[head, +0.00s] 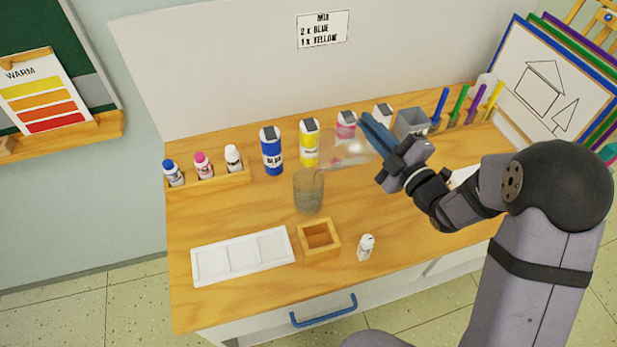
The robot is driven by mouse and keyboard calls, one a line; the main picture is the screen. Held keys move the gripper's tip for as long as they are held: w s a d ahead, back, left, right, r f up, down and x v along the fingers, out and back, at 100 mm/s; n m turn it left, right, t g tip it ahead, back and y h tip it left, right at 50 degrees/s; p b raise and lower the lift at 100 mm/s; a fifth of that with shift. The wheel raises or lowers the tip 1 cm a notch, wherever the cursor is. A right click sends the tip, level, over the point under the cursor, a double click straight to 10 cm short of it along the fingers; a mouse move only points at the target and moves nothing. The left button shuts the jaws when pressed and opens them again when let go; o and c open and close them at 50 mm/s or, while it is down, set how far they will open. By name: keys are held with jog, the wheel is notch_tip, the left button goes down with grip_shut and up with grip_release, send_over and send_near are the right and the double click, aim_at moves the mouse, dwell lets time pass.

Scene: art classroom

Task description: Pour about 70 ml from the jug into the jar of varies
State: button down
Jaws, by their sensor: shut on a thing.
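My gripper (375,132), with blue fingers, is shut on a clear jug (344,149). The jug is held above the table and looks tilted, its left end reaching down toward the jar. A see-through greyish jar (308,191) stands upright on the table, below and left of the jug. The jug's lower left end is near the jar's rim. I cannot tell whether liquid is flowing or how full the jug and jar are.
Blue (271,150) and yellow (309,142) paint bottles stand close behind the jar, and a pink bottle (346,122) stands behind the jug. A wooden box (333,241), white tray (228,268) and small white bottle (366,247) lie in front. Free table shows left of the jar.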

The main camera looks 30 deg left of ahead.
jog(key=shift+s+a+r+n+p, duration=0.3)
jog(key=shift+s+a+r+n, duration=0.2)
jog(key=shift+s+r+n, duration=0.3)
dwell(2.1)
jog(key=w+f+m+b, duration=0.1)
jog(key=w+d+f+m+b, duration=0.1)
jog(key=f, duration=0.1)
jog(key=w+f+m+b, duration=0.1)
jog(key=f, duration=0.1)
jog(key=shift+d+m, duration=0.4)
jog(key=shift+w+d+r+m+p, duration=0.2)
jog(key=shift+w+m+p, duration=0.2)
jog(key=shift+m, duration=0.4)
jog(key=shift+s, duration=0.1)
jog(key=shift+w+d+f+m+b, duration=0.15)
jog(key=shift+w+f+m+b, duration=0.15)
jog(key=shift+f+m, duration=0.25)
jog(key=shift+w+d+f+m+b, duration=0.1)
jog(key=shift+w+f+m+b, duration=0.2)
jog(key=shift+f+m, duration=0.2)
